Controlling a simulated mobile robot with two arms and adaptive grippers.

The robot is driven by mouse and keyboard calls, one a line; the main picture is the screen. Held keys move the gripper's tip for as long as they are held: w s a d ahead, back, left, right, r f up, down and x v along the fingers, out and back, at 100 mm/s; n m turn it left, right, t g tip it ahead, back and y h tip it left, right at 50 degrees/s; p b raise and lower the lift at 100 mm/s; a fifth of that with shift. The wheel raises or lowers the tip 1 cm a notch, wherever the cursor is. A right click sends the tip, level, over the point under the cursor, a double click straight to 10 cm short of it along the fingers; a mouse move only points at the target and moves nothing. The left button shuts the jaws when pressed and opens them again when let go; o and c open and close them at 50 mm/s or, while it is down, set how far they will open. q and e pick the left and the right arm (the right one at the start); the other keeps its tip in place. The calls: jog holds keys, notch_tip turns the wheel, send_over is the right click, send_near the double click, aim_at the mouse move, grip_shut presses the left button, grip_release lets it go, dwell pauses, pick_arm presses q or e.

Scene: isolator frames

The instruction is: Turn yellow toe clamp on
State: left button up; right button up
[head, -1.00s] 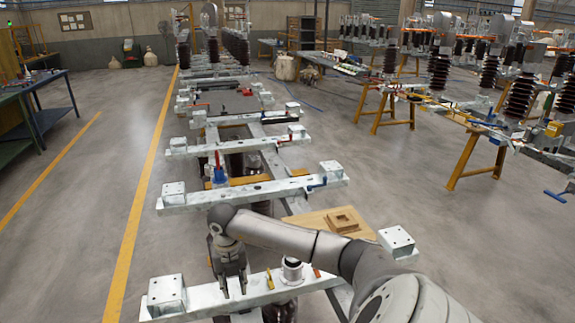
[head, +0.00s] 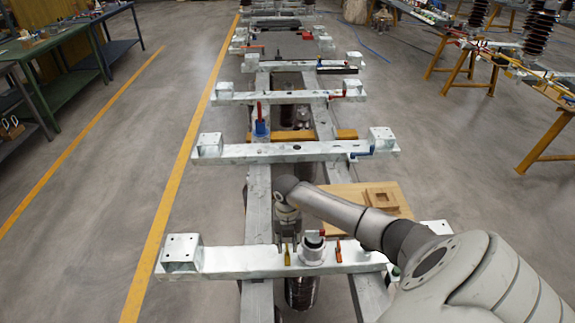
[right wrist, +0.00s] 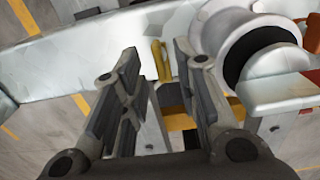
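The yellow toe clamp (head: 287,256) is a small upright lever on the nearest pale metal crossbeam (head: 230,262), just left of a metal cylinder (head: 312,249). My right gripper (head: 287,243) points down over the beam at the clamp. In the right wrist view, the gripper (right wrist: 156,62) is open, and the yellow clamp (right wrist: 160,60) shows in the gap between its fingertips. Nothing is visibly gripped. I cannot tell whether a finger touches the clamp. My left gripper is out of view.
An orange lever (head: 338,251) stands right of the cylinder. A wooden board (head: 340,192) with a square block lies behind my right arm. Metal blocks (head: 181,252) cap the beam's ends. More crossbeams stretch away behind. Open floor lies to the left.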

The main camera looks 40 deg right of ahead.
jog(key=shift+f, duration=0.95)
jog(key=c, duration=0.6)
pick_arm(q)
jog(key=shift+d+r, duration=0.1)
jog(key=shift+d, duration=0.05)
pick_arm(e)
grip_shut()
